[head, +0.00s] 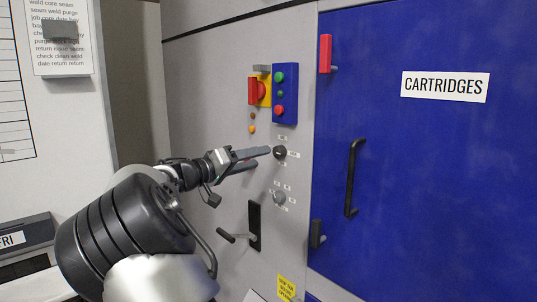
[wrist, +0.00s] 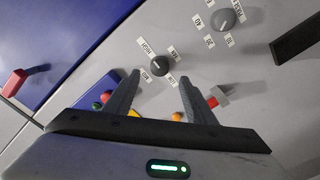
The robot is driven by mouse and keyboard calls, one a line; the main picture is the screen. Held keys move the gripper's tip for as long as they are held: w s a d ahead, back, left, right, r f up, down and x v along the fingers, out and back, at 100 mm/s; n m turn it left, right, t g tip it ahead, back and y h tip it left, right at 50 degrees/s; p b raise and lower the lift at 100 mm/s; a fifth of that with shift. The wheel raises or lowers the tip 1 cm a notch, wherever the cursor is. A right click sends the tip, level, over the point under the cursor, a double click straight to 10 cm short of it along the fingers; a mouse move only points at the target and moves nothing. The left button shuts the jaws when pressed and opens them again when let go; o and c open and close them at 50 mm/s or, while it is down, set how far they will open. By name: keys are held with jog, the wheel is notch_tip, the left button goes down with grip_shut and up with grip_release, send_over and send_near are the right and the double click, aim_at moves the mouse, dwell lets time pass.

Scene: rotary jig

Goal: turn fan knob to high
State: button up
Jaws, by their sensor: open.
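The fan knob (head: 280,153) is a small dark round knob on the grey panel, with small white labels around it. In the wrist view the knob (wrist: 160,66) lies just beyond the fingertips, near the middle of the gap, with a pale mark across its face. I cannot tell whether a finger touches the knob.
A second, grey knob (head: 279,198) with labels sits just below. A black lever slot (head: 254,226) is lower left. A blue button box (head: 285,94) and a red-and-yellow switch (head: 260,91) are above. A blue door (head: 420,160) with a black handle (head: 354,178) is at right.

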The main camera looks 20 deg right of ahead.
jog(key=p+v, duration=0.1)
jog(key=v, duration=0.9)
jog(key=shift+d, duration=0.15)
jog(key=s+d+f+g+y, duration=0.4)
jog(key=s+d+f+y, duration=0.4)
jog(key=s, duration=0.4)
jog(key=s+a+f+n+t+y, duration=0.25)
jog(key=s+a+y, duration=0.3)
jog(key=s, duration=0.65)
jog(key=s+a+f+n+t+y, duration=0.15)
jog(key=s+a+n+y, duration=0.35)
jog(key=s, duration=0.8)
notch_tip(320, 180, up, 26)
jog(key=a+m+h+p, duration=0.1)
jog(key=m+p, duration=0.1)
jog(key=p, duration=2.4)
jog(key=shift+w+a+g, duration=0.15)
jog(key=shift+w+g, duration=0.1)
jog(key=shift+g, duration=0.05)
